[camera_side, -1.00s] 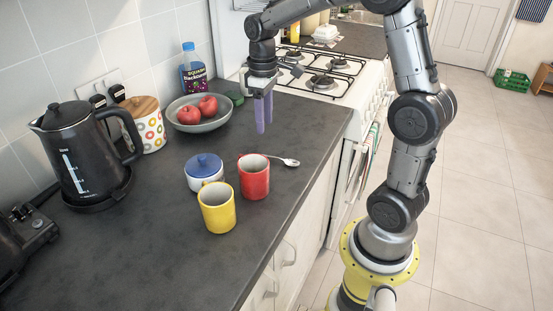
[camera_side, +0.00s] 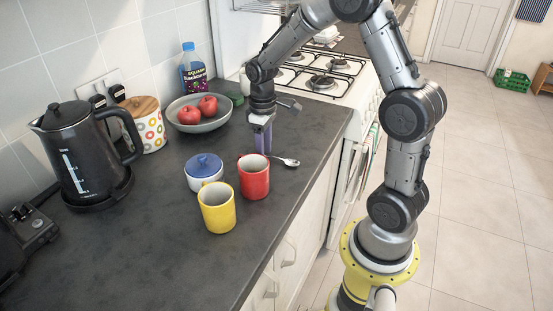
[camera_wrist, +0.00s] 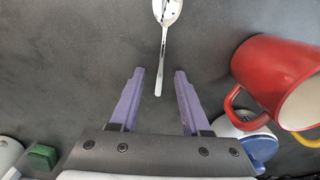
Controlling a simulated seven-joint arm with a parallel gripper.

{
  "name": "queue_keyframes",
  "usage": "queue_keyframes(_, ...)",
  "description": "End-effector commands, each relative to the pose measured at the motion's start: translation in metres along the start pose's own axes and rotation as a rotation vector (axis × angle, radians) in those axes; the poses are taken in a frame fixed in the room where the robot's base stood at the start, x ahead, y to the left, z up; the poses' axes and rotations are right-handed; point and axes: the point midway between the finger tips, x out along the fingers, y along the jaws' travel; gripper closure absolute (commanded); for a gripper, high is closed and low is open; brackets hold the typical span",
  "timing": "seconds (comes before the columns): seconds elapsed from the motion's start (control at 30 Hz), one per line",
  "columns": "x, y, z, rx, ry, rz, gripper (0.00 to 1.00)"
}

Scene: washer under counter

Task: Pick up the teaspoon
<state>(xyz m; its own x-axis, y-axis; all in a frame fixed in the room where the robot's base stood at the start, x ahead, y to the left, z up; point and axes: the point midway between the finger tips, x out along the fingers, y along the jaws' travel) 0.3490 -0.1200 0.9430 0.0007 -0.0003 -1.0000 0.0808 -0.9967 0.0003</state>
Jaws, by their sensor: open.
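The teaspoon (camera_side: 287,161) is a shiny silver spoon lying on the dark counter behind the red mug. In the wrist view the teaspoon (camera_wrist: 163,42) has its bowl at the top edge, and its handle end reaches between the fingertips. My gripper (camera_side: 263,149) points down close above the counter, at the handle end. In the wrist view my gripper (camera_wrist: 160,72) is open, with one purple finger on each side of the handle and clear gaps.
The red mug (camera_side: 254,177) stands close to the spoon, with the yellow mug (camera_side: 217,208) and blue-lidded sugar pot (camera_side: 204,170) beyond it. A bowl (camera_side: 199,121) of red apples sits behind. The counter's front edge (camera_side: 307,200) is near. The counter right of the spoon is bare.

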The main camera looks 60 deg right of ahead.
Motion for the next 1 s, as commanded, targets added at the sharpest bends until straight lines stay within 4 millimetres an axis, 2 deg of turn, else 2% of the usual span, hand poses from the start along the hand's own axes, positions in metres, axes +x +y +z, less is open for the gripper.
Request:
queue_keyframes(0.07,0.0,0.0,0.0,0.0,0.0,0.0,0.55)
queue_keyframes(0.3,0.0,0.0,0.0,0.0,0.0,0.0,0.98)
queue_keyframes(0.33,0.0,0.0,0.0,0.0,-0.001,0.0,1.0)
queue_keyframes(0.83,-0.002,0.0,0.0,0.0,0.0,0.0,1.0)
queue_keyframes(1.0,-0.011,0.0,-0.001,0.0,0.002,0.001,1.0)
